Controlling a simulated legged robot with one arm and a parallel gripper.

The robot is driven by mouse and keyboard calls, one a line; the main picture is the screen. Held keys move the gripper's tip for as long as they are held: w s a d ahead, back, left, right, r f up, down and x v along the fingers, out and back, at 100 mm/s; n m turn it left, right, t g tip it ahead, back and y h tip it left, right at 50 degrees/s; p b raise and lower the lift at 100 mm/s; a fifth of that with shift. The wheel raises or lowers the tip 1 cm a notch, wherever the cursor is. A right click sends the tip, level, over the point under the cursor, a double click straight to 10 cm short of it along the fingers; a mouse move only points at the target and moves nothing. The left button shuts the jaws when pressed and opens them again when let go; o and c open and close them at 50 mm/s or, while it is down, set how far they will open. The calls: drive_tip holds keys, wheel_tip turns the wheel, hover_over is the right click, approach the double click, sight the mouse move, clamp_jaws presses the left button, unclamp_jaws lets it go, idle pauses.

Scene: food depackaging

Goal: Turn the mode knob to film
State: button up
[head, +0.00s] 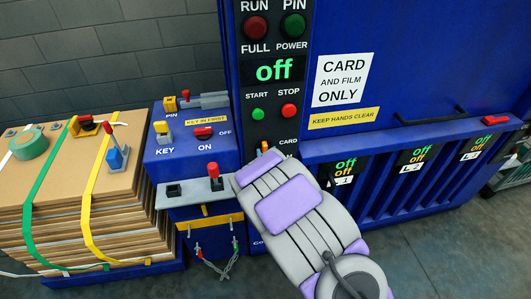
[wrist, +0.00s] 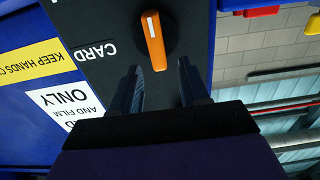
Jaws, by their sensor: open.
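The mode knob is an orange lever on the dark control panel. In the wrist view the knob (wrist: 155,45) sits just beyond the fingertips, its white mark toward the picture's top. The word CARD (wrist: 97,52) is upside down beside it; no film label on the panel is readable. In the head view only a bit of the orange knob (head: 264,147) shows, left of CARD (head: 288,141), behind my arm. My gripper (wrist: 160,85) is open, its two dark fingers apart and pointing at the knob, nothing between them. In the head view the fingers are hidden by my arm.
Above the knob are a green start button (head: 257,114), a red stop button (head: 289,111) and a display (head: 274,69) reading off. A blue key box (head: 190,155) stands left. A strapped cardboard bale (head: 60,195) is further left. Blue baler doors extend right.

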sight(265, 148)
drive_tip(key=shift+w+a, duration=0.15)
drive_tip(key=shift+w, duration=0.5)
drive_tip(key=shift+x, duration=0.9)
clamp_jaws()
